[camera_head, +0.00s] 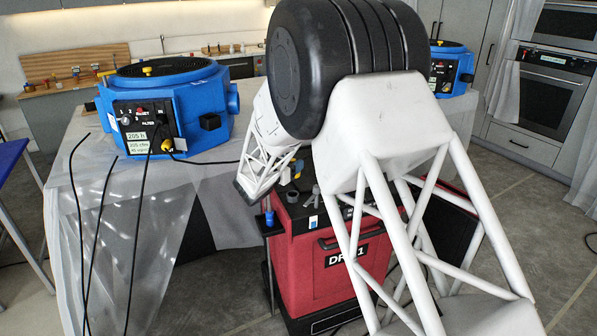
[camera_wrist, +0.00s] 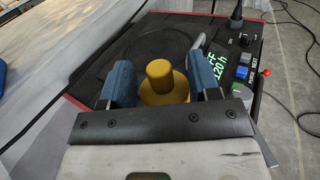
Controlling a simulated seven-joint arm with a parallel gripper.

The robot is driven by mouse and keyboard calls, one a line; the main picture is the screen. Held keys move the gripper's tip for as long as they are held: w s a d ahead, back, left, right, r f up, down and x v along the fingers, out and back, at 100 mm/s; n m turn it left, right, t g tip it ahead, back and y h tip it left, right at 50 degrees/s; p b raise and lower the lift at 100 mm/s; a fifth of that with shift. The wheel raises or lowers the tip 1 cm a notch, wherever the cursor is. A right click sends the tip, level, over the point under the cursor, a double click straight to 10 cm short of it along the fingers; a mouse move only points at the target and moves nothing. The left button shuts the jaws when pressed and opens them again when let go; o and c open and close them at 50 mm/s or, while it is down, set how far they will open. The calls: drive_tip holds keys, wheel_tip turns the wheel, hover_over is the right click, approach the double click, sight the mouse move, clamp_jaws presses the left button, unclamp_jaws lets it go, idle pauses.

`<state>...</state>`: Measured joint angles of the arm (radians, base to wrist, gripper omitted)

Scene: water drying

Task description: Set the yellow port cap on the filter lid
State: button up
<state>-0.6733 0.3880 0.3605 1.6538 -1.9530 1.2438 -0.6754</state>
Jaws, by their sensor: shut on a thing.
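My gripper (camera_wrist: 162,88) is shut on the yellow port cap (camera_wrist: 163,86), with one blue finger on each side of it. The cap has a wide round base and a narrower upright knob. It is over the dark top of the red machine (camera_head: 338,262). A dark round outline on that top, likely the filter lid (camera_wrist: 150,38), shows behind the cap. I cannot tell whether the cap touches the surface below. In the head view my arm hides much of the gripper and the machine's top.
The machine's control panel (camera_wrist: 243,60) has buttons and a green display right of the gripper. A blue machine (camera_head: 205,110) stands on the sheet-covered table (camera_head: 100,185) at left. Another blue machine (camera_head: 456,57) stands behind at right. Cables hang in front of the table.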

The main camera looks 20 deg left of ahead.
drive_tip(key=r+m+g+h, duration=0.1)
drive_tip(key=m+h, duration=0.1)
hover_over(303, 175)
drive_tip(key=shift+s+r, duration=0.1)
drive_tip(key=shift+r, duration=0.1)
drive_tip(key=shift+f, duration=0.1)
drive_tip(key=shift+f, duration=3.05)
drive_tip(key=shift+f, duration=0.1)
drive_tip(key=shift+f, duration=1.8)
drive_tip(key=shift+f, duration=0.1)
drive_tip(key=o, duration=0.9)
